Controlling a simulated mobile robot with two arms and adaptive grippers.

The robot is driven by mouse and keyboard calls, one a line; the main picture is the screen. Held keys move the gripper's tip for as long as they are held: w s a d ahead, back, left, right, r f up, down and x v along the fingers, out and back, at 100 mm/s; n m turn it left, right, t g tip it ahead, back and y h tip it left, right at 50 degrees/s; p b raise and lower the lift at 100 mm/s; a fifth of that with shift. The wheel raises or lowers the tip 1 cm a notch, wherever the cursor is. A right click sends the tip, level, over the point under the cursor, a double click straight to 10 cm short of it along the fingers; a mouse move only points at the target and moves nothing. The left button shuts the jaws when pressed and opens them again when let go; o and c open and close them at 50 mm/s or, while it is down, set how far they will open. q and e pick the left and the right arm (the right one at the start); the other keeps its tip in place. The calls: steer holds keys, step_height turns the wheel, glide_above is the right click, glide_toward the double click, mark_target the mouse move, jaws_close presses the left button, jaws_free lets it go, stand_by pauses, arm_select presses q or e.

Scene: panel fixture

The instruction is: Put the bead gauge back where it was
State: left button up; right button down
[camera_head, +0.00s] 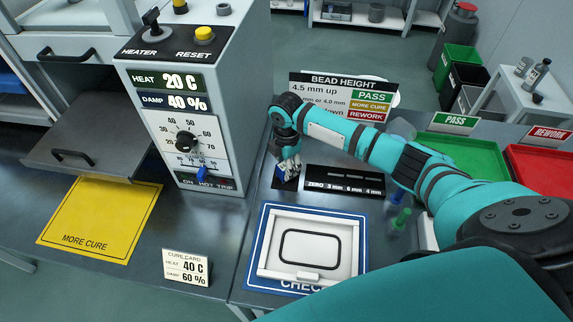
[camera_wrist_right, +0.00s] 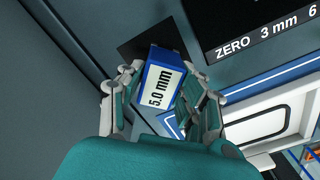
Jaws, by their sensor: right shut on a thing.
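The bead gauge (camera_wrist_right: 162,84) is a small blue block with a white face reading 5.0 mm in the right wrist view. My right gripper (camera_wrist_right: 158,92) is shut on it, with fingers on both sides. In the head view my right gripper (camera_head: 289,163) holds the gauge (camera_head: 281,171) low over a small black square (camera_head: 290,184) on the bench, which also shows in the wrist view (camera_wrist_right: 136,49). I cannot tell whether the gauge touches the square. My left gripper is in neither view.
A black strip (camera_head: 345,183) marked ZERO, 3 mm, 6 mm, 4 mm lies right of the gauge. A white framed panel (camera_head: 262,272) sits on the blue CHECK mat in front. The grey heater box (camera_head: 230,110) stands close left. Green (camera_head: 465,152) and red (camera_head: 540,170) trays are at right.

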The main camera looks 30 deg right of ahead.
steer(key=shift+f, duration=0.15)
steer(key=c, duration=0.9)
jaws_free()
step_height(320, 180, up, 12)
steer(key=shift+r+b, duration=0.2)
steer(key=shift+b, duration=0.45)
